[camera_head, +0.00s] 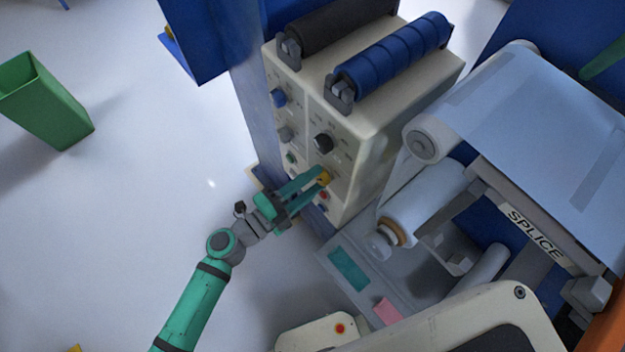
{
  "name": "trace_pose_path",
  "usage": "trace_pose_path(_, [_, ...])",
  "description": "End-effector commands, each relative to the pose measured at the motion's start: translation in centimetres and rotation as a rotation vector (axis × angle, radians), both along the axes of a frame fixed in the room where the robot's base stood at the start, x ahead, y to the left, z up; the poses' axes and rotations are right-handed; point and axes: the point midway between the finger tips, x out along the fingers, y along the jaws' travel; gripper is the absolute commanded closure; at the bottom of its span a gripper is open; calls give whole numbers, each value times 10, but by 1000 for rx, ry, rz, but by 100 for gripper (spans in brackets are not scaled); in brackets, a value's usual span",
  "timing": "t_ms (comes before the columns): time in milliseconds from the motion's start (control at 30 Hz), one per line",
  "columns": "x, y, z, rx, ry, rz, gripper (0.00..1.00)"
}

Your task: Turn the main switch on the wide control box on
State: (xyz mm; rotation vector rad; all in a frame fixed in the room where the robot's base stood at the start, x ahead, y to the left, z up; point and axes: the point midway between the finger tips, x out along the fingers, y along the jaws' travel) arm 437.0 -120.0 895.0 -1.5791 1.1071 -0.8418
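The wide control box (372,134) is a beige cabinet with knobs and small lights on its front face. A yellow knob (325,178) sits low on that face. Labels are too small to read, so I cannot tell for sure which knob is the main switch. My gripper (320,182) reaches in from the lower left, its two green fingers apart and their tips at the yellow knob. The fingers partly hide the knob, and I cannot tell whether they press on it.
A black knob (323,142), a blue knob (278,97) and a red button (323,195) are on the same face. A blue roller (395,56) lies on top. The splice machine (535,232) stands right. A green bin (45,103) stands left, with clear floor between.

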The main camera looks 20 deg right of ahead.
Motion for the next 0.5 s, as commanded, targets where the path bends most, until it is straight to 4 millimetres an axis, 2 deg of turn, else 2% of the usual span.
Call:
trace_pose_path(33, [0,-1,0,0,-1,-1,48])
trace_pose_path(67, [0,-1,0,0,-1,-1,42])
trace_pose_path(367, [0,0,0,0,0,0,42])
trace_pose_path(500, [-3,9,0,1,0,3,42])
